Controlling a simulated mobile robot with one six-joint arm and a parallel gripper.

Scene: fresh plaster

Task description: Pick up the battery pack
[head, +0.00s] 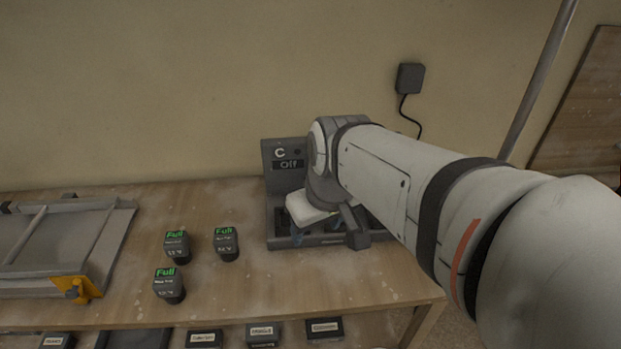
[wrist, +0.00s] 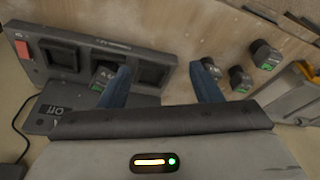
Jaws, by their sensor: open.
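A dark battery pack (wrist: 103,77) with a green mark sits in the middle bay of the charger (wrist: 80,60) in the wrist view. The left blue finger of my gripper (wrist: 160,70) partly covers it. My gripper is open, with nothing seen held between the fingers. In the head view, my gripper (head: 320,232) is low over the charger (head: 283,190), and my arm hides most of the bays. Three more battery packs with green "Full" displays stand on the bench left of the charger: one at the back (head: 177,246), one on the right (head: 226,243), one in front (head: 169,285).
A grey tray-like fixture (head: 50,245) with an orange corner piece (head: 75,289) is on the bench's left. The charger's upright panel reads "Off". Several labelled dark boxes are below the bench's front edge. A wall plug (head: 410,77) with a cord is behind. Bench front centre is clear.

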